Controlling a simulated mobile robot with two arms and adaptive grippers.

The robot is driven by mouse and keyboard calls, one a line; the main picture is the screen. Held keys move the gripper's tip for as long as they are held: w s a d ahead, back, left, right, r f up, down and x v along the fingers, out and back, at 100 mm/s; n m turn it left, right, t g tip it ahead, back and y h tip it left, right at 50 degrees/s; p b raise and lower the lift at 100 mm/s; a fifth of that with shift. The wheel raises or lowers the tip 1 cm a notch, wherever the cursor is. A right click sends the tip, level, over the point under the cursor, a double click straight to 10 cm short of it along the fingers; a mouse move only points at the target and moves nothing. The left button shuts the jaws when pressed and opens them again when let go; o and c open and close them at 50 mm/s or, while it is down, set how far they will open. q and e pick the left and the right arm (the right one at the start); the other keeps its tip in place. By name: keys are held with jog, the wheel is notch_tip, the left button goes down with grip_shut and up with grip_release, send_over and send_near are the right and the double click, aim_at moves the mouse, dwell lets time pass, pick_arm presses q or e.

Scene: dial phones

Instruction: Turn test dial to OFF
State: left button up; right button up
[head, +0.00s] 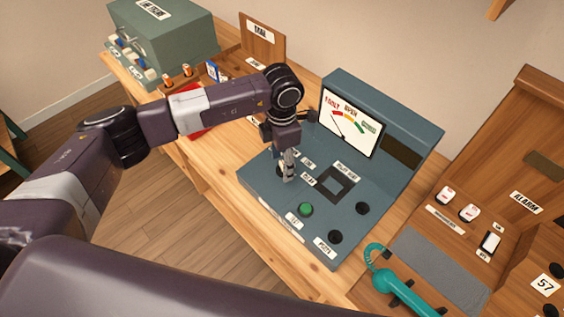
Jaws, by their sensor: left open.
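The blue-grey test console (265,189) stands on the wooden bench, with a white meter (352,120) on its upright back. My left gripper (288,178) points down over the left part of the console's sloping panel, at a dark dial (280,171) with small labels around it. The gripper hides much of this dial, and I cannot read its setting. The left gripper is open, and I cannot tell whether its fingers touch the dial. A green button (305,209) and black knobs, one at the right (362,208), sit on the same panel. My right gripper is not in view.
A green box (165,40) stands at the back left of the bench. A red object (199,122) lies partly behind my left arm. A teal handset (402,291) and a wooden alarm panel (505,150) with white switches are at the right.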

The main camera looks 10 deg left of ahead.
aim_at(282, 167)
pick_arm(q)
notch_tip(282, 167, up, 11)
jog(key=shift+r, duration=0.15)
dwell(0.5)
